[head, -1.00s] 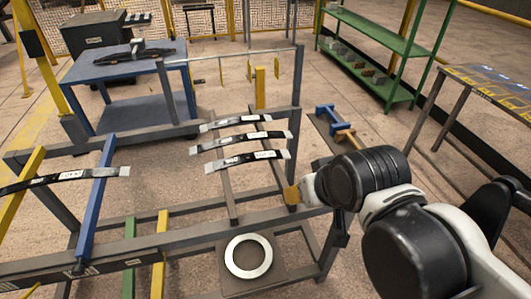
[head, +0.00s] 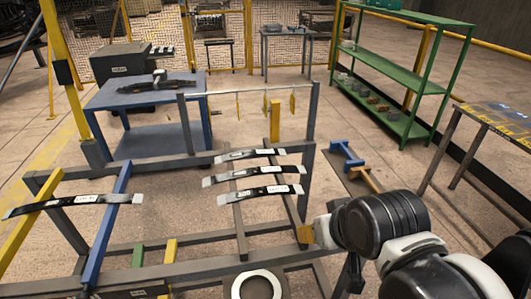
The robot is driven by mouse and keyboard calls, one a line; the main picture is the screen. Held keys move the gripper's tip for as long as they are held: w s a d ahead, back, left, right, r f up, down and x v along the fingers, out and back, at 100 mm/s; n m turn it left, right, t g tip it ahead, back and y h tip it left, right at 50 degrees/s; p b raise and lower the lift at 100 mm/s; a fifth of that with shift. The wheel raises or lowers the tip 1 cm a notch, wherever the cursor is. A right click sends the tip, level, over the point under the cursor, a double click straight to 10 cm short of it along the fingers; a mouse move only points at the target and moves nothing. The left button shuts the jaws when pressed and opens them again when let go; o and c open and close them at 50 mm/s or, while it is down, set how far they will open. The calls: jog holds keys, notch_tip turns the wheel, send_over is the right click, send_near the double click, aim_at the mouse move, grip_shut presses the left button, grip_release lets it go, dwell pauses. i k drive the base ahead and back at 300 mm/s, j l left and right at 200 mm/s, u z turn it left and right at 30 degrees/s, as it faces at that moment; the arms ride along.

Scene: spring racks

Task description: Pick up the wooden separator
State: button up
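A light brown wooden piece (head: 366,179) lies beside a blue block (head: 346,156) on a low dark surface right of the grey rack; I take it to be the wooden separator, but cannot be sure. Yellow flat pieces (head: 291,103) also hang on the rack's rod. My black and white arm reaches in from the lower right, in front of the rack. The fingers of my gripper cannot be made out. An ochre block (head: 305,234) shows at the arm's left end; I cannot tell whether the arm touches it.
The grey rack (head: 210,270) carries several dark leaf springs (head: 260,192) and stands close in front. A blue table (head: 150,140) stands behind left, a green shelf (head: 400,67) behind right, a dark table (head: 508,137) at right.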

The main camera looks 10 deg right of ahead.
aim_at(364, 171)
jog(key=i+l+z, duration=0.15)
jog(key=z, duration=0.25)
jog(key=i+l+z, duration=0.2)
jog(key=l+z, duration=0.15)
jog(key=i+l+z, duration=0.2)
jog(key=z, duration=0.2)
